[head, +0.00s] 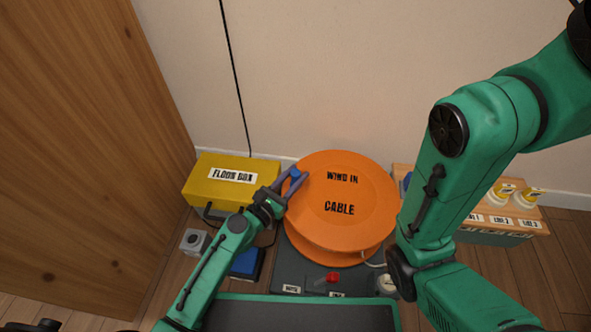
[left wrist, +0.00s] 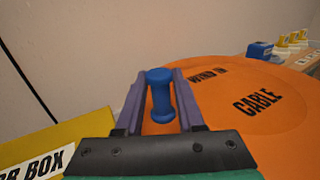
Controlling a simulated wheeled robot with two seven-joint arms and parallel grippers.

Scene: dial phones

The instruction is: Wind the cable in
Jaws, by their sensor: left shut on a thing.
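A large orange cable reel (head: 345,228) lettered "WIND IN CABLE" stands in the middle of the head view, its face tilted up toward me. A blue handle (head: 295,172) sits at the upper left of its rim. My left gripper (head: 294,180) is shut on this handle. In the left wrist view the blue handle (left wrist: 160,95) stands upright between the two purple fingers, with the orange reel (left wrist: 235,105) just behind and to the right. A short pale cable (head: 374,264) shows at the reel's lower right. My right arm crosses the right side; its gripper does not show.
A yellow floor box (head: 222,174) stands left of the reel, also in the left wrist view (left wrist: 50,145). A small grey box (head: 195,241) and a blue item (head: 246,262) are on the floor. A red item (head: 328,278) lies before the reel.

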